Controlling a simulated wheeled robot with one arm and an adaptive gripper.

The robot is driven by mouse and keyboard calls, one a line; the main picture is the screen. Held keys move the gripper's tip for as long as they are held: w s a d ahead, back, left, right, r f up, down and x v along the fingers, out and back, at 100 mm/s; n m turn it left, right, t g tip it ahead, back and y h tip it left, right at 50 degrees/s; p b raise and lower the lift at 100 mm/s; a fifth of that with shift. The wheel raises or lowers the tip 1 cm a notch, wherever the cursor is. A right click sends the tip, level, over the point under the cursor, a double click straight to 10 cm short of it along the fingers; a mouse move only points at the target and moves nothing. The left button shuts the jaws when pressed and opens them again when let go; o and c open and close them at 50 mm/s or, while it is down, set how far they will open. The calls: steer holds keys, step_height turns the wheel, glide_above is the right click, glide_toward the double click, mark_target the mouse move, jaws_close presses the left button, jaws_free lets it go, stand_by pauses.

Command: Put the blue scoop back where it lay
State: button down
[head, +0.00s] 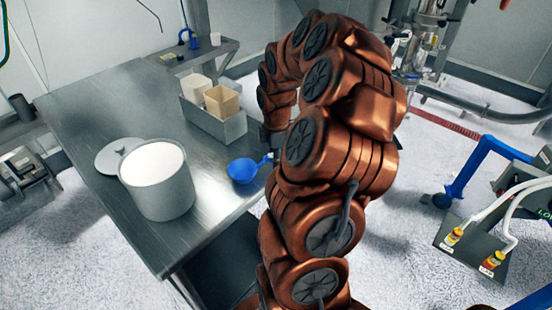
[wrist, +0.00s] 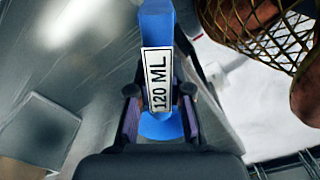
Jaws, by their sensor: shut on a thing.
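The blue scoop (head: 242,171) shows in the head view with its round bowl near the right edge of the steel table (head: 95,105). Its handle runs right toward my arm. I cannot tell whether the bowl touches the table top or hangs just above it. In the wrist view the blue handle (wrist: 157,28) runs up the middle and carries a white "120 ML" label. My gripper (wrist: 160,106) is shut on this handle, with one dark finger on each side. In the head view my copper arm hides most of the gripper.
A grey pot (head: 160,195) of white powder stands left of the scoop, with a round lid (head: 112,156) beside it. A metal box (head: 213,122) holding cream containers (head: 221,101) stands behind the scoop. Clear table lies between pot and box.

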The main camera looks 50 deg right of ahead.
steer(key=shift+f, duration=0.1)
steer(key=c, duration=1)
jaws_free()
step_height(320, 180, up, 11)
steer(key=shift+f, duration=0.2)
steer(key=shift+r, duration=0.7)
